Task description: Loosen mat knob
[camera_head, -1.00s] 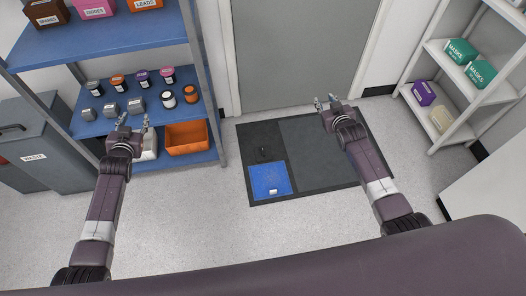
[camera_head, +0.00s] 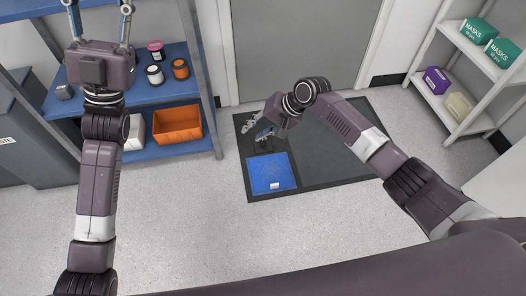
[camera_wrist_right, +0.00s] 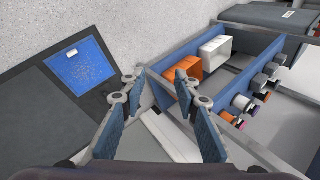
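The floor mat (camera_head: 333,152) lies in front of the grey door, with a blue panel (camera_head: 271,172) at its near left corner. The mat also shows in the wrist view, where its blue panel (camera_wrist_right: 82,66) is at upper left. The mat knob is not visible now; the right gripper covers that dark part of the mat in the head view. My right gripper (camera_head: 258,128) is over the mat's left part, fingers apart. In the wrist view its fingers (camera_wrist_right: 158,88) are open with nothing between them. My left gripper (camera_head: 98,14) is raised before the shelf, open and empty.
A blue shelf at left (camera_head: 183,92) holds jars and an orange bin (camera_head: 177,125). A white shelf (camera_head: 468,118) with boxes stands at right. A grey door (camera_head: 290,45) is behind the mat. The floor in front of the mat is clear.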

